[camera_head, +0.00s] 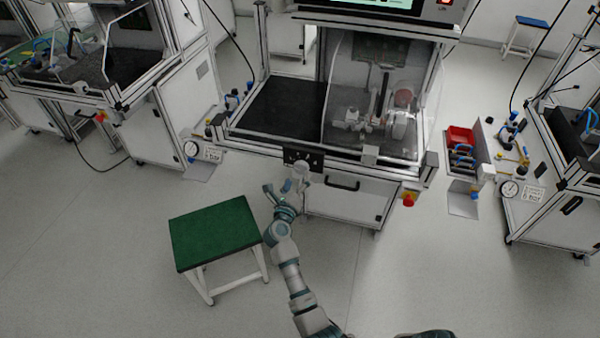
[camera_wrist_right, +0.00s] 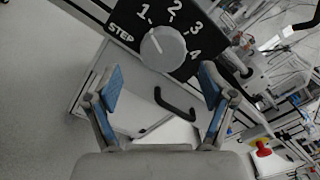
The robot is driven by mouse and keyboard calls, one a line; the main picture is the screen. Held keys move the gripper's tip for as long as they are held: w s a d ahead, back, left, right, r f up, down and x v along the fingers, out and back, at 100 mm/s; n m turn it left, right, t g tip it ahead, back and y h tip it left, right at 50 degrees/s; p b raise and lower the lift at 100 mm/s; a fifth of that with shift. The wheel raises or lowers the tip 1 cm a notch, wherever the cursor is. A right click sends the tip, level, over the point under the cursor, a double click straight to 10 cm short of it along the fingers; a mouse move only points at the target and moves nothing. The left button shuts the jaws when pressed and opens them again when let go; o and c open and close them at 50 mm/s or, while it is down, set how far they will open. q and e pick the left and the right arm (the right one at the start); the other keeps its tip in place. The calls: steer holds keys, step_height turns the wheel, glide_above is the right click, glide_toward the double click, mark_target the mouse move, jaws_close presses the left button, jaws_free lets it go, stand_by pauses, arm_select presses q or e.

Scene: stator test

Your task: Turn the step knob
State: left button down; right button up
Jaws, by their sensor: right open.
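The step knob (camera_wrist_right: 163,48) is a round grey dial on a black panel (camera_wrist_right: 125,32) marked STEP with the numbers 1 to 4. Its pale pointer mark appears to face towards the 1. In the head view the black panel (camera_head: 317,160) sits on the front of the middle workstation. My right gripper (camera_wrist_right: 161,84) is open and empty, with its blue-padded fingers apart on either side below the knob in the wrist view. In the head view my right gripper (camera_head: 283,189) is just in front of the panel. No contact with the knob is visible. My left gripper is not in view.
A green-topped stool (camera_head: 213,233) stands left of my right arm. A black drawer handle (camera_head: 342,184) and a red emergency button (camera_head: 409,199) are on the middle workstation. A red bin (camera_head: 460,136) is at its right.

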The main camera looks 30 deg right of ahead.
steer(key=v, duration=0.7)
steer(key=shift+a, duration=0.3)
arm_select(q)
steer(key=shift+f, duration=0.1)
arm_select(e)
steer(key=shift+s, duration=0.1)
